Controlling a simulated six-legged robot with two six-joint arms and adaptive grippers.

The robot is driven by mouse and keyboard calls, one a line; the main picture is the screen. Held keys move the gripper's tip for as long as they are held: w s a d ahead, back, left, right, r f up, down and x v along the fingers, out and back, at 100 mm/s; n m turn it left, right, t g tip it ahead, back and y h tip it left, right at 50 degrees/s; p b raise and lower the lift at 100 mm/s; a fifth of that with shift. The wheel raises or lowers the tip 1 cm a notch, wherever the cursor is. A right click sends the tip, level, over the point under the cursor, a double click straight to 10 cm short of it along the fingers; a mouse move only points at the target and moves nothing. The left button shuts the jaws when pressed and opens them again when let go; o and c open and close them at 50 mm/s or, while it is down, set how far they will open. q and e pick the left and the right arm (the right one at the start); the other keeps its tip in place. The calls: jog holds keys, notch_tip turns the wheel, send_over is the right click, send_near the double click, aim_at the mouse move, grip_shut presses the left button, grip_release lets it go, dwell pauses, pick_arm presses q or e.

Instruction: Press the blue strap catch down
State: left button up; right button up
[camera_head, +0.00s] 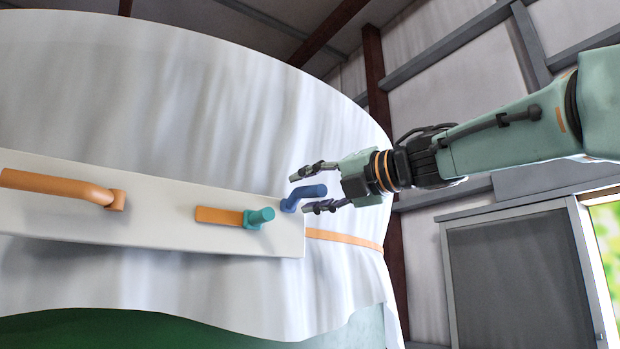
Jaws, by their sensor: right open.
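The blue strap catch (304,197) is a short bent lever at the right end of a white board, raised toward the upper right. My right gripper (307,191) comes in from the right. Its jaws are open, one finger above the catch and one below it in the picture. I cannot tell whether either finger touches the catch. An orange strap (345,240) runs around the white-covered drum from behind the board's right end. My left gripper is not in view.
The white board (160,215) carries an orange handle (60,187) and an orange lever with a teal knob (262,216), left of the catch. The white cover (200,100) drapes over a large round green body (130,335). Open room lies right of the drum.

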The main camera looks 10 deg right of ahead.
jog(key=shift+a+r, duration=0.1)
jog(key=shift+a, duration=0.2)
jog(key=shift+w+d+f, duration=0.15)
jog(key=shift+d+f, duration=0.05)
jog(key=shift+d, duration=0.25)
jog(key=shift+a, duration=0.4)
jog(key=c, duration=0.6)
jog(key=shift+d+r, duration=0.1)
grip_shut()
